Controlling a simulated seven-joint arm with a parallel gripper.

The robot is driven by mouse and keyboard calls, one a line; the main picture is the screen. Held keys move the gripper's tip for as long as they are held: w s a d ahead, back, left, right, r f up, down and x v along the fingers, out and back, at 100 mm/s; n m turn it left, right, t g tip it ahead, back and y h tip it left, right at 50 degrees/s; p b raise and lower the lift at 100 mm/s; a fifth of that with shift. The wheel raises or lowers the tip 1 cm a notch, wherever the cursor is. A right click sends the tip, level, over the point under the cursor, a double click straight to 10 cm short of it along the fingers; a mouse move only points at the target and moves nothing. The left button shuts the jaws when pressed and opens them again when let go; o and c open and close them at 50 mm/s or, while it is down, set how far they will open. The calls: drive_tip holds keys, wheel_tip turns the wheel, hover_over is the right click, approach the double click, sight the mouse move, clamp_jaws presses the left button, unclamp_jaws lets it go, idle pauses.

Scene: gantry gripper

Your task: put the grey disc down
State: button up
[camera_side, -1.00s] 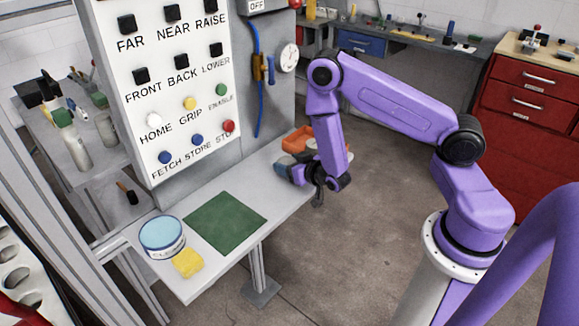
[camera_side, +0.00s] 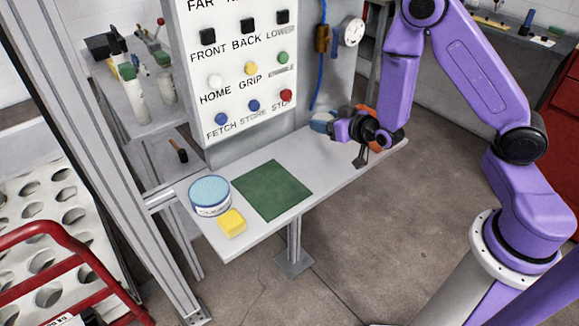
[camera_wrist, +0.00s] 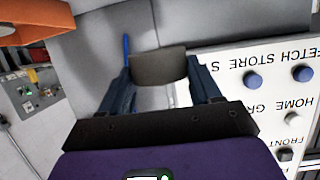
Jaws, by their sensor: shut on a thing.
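My gripper (camera_wrist: 160,68) shows in the wrist view with its two dark fingers closed on the sides of a dark grey piece. I take this piece to be the grey disc (camera_wrist: 159,66); only one flat face shows, so its full shape is unclear. In the side view my wrist hangs over the right end of the pale bench, close to the wall panel. The fingers and disc are hard to make out there. I cannot tell whether the disc touches the bench. A green mat (camera_side: 271,190) lies flat and bare on the bench.
A blue-lidded tin (camera_side: 210,195) and a yellow sponge (camera_side: 232,223) stand at the bench's left end. An orange bin (camera_wrist: 35,22) is near my gripper. The button panel (camera_side: 237,75) rises behind the bench (camera_side: 325,150). The bench between mat and gripper is clear.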

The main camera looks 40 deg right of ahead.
sight(276, 189)
drive_tip(key=s+a+f+n+g+y, duration=0.15)
drive_tip(key=a+n+y, duration=0.5)
drive_tip(key=a, duration=1.15)
drive_tip(key=shift+y, duration=0.45)
drive_tip(key=shift+w+a+f, duration=0.1)
drive_tip(key=shift+f, duration=3.65)
drive_tip(key=shift+f, duration=0.15)
drive_tip(key=o, duration=1.2)
